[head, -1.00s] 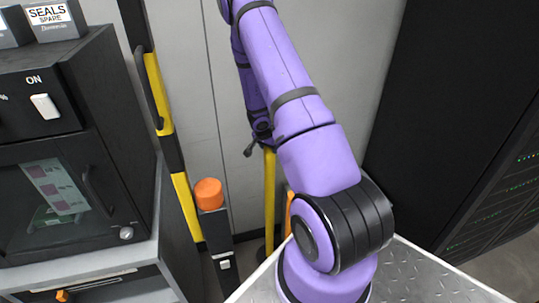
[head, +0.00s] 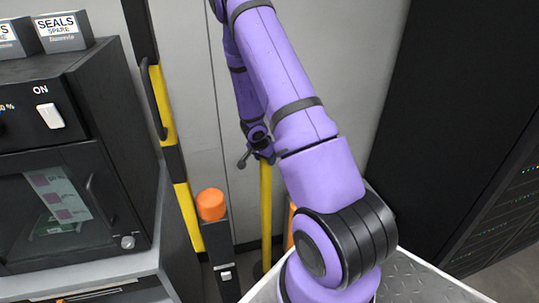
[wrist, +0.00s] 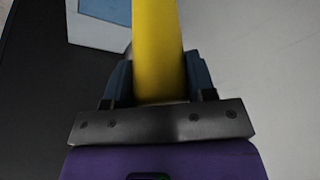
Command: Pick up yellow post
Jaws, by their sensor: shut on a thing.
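The yellow post (head: 266,205) stands upright near the wall in the head view, just left of my purple arm. My gripper (head: 258,148) is at the top of the post. In the wrist view the yellow post (wrist: 156,45) runs between the two dark fingers of my gripper (wrist: 156,82), which are shut on it.
An orange-topped dark post (head: 211,204) stands just left of the yellow post. A black cabinet with a door (head: 60,195) is at the left. A dark rack (head: 460,130) is at the right. A yellow-and-black striped edge (head: 178,165) stands by the wall.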

